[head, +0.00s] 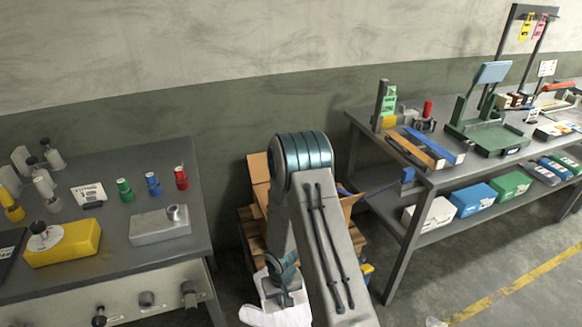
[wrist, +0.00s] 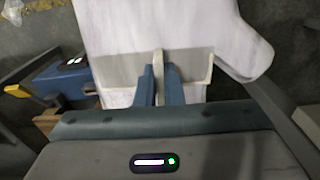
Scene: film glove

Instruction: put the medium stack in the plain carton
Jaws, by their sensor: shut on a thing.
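My gripper (wrist: 160,88) is shut on a pale upright tab of a white glove-shaped stack (wrist: 120,25). The stack has a grey-beige band across it and a thumb shape at right. In the head view the stack (head: 290,315) hangs below my gripper at the bottom centre. Its size mark cannot be read. A brown cardboard carton (head: 258,167) stands open by the wall behind my arm, above wooden slats. My arm hides most of it, so I cannot tell whether it is plain.
A grey bench (head: 110,215) with bottles and a yellow box (head: 62,243) stands at left. A shelved workbench (head: 437,178) with coloured boxes stands at right. A blue box (wrist: 68,75) lies left of the stack in the wrist view.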

